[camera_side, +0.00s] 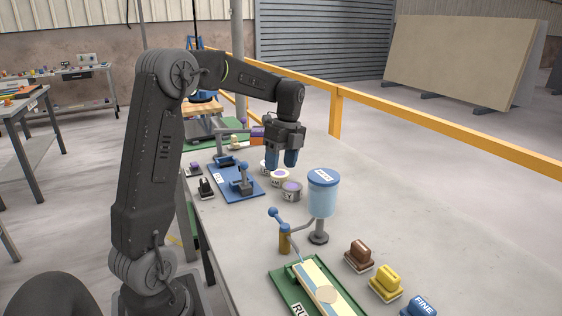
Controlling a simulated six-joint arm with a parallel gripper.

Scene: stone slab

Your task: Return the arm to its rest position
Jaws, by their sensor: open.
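My arm is bent at the elbow, with its forearm reaching out over the stone slab (400,215). My gripper (281,160) points down, its two blue fingers apart. It hangs above the slab near several small tubs, which are partly hidden behind it. I see nothing held between the fingers. A lidded grey tub (291,192) stands just below and right of the fingers. I cannot tell the exact gap between the fingertips and the tubs.
A blue board with a clamp (238,186) lies left of my gripper. A blue-lidded container (323,195) stands to the right on a stand. A green tray (290,290) lies in front, with brown (359,254), yellow (386,282) and blue (420,308) blocks beside it. The slab's right side is clear.

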